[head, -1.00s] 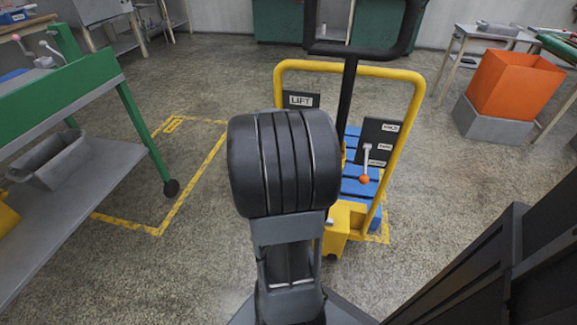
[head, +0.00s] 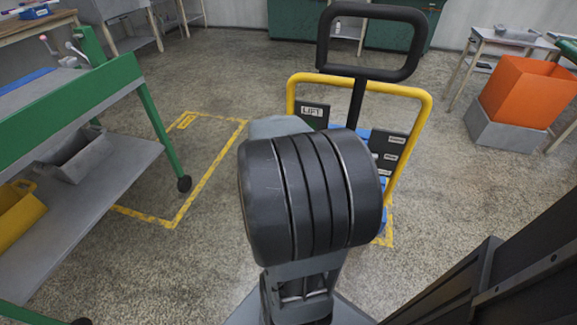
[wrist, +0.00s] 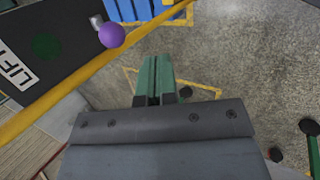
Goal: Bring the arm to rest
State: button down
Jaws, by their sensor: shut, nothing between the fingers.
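My arm rises in the middle of the head view, its thick dark joint in front of the yellow-framed lift truck (head: 425,115). My gripper is hidden behind that joint in the head view. In the wrist view my gripper (wrist: 157,82) shows its two green fingers together, with nothing between them. It points over bare floor beside the truck's yellow rail (wrist: 70,85). A purple knob (wrist: 112,34) on a short lever is up and left of the fingertips, apart from them. The LIFT label (wrist: 14,72) is at the left edge.
A green and grey workbench (head: 100,95) with a yellow bin (head: 18,215) on its lower shelf stands at left. An orange bin (head: 525,92) stands on a grey block at right. Yellow floor tape (head: 215,150) marks clear floor left of the truck.

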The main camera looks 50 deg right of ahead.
dwell(0.4)
jog(key=w+a+r+m+t+y+p, duration=0.1)
jog(key=a+r+m+t+y+p, duration=0.2)
jog(key=a+r+p, duration=2.2)
notch_tip(320, 180, up, 5)
jog(key=a+m+y, duration=0.1)
jog(key=a+y, duration=0.1)
jog(key=y, duration=0.1)
jog(key=shift+w, duration=0.3)
jog(key=shift+d, duration=0.15)
